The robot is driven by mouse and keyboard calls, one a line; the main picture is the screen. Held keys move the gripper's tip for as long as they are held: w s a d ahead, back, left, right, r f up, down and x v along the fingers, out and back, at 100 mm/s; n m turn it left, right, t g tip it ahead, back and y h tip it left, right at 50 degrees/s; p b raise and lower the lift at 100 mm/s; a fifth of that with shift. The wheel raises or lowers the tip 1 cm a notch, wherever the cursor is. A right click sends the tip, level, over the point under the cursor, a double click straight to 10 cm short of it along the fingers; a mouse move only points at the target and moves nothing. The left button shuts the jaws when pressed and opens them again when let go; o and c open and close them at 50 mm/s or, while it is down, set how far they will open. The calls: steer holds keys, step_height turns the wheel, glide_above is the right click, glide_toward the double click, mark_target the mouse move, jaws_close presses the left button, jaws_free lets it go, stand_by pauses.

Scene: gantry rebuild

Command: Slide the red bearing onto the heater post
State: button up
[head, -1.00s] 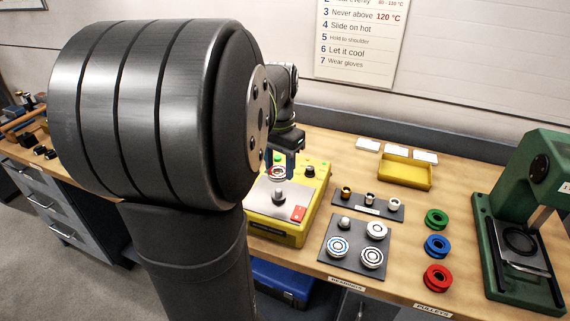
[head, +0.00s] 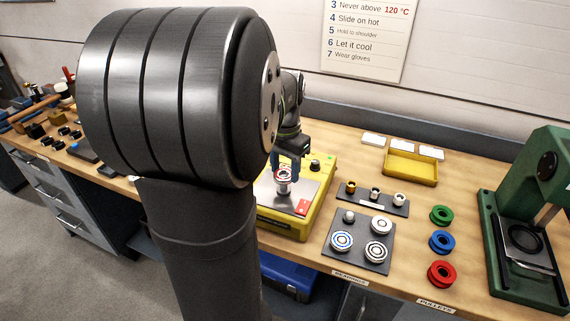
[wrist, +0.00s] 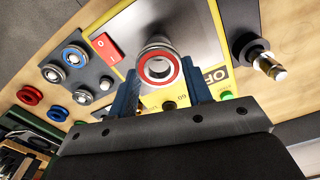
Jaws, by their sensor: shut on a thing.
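The red bearing (head: 284,174) is a silver ring with a red face. My gripper (head: 287,163) is shut on it with blue fingers. In the wrist view the bearing (wrist: 178,72) sits between the two fingertips, its open hole facing the camera. The silver heater post (head: 283,188) stands on the steel plate of the yellow heater (head: 283,222). The bearing is at the top of the post, roughly in line with it. I cannot tell whether it is around the post or just above it. In the wrist view a silver part of the post (wrist: 156,43) shows behind the bearing.
A dark tray (head: 345,258) with several bearings lies right of the heater. Behind it is a small rack (head: 352,205). Green, blue and red pulleys (head: 441,242) stand further right, before a green press (head: 550,185). A yellow bin (head: 410,180) is at the back.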

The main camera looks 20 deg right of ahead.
steer(key=shift+f, duration=1.4)
steer(key=shift+f, duration=0.35)
steer(key=o, duration=1.1)
step_height(320, 180, up, 18)
steer(key=shift+f, duration=0.25)
steer(key=shift+f, duration=0.1)
